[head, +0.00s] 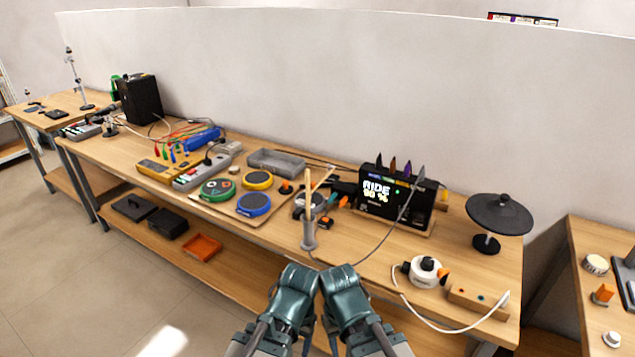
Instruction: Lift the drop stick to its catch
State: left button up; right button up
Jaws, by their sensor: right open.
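A pale wooden stick (308,192) stands upright in the front middle of the bench in the head view. Its lower end meets a grey holder (309,236) near the front edge. A second thin stick slants beside its top. I cannot make out which part is the catch. My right gripper (343,282) is at the bottom middle, open, below and just right of the holder, apart from the stick. My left gripper (296,283) is beside it at left, also apart from the stick; its jaws do not show clearly.
A black module (402,200) reading "RIDE 90 %" stands behind, right of the stick. Round green, yellow and blue pads (254,204) lie left. A dark cymbal pad (499,215), a white round device (425,270) and cables take the right side. Loose tools lie near the stick.

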aim_at(314, 185)
jog(key=i+j+z, duration=0.2)
jog(key=i+j, duration=0.25)
jog(key=i+j+z, duration=0.2)
jog(key=i+j, duration=0.2)
jog(key=j, duration=0.25)
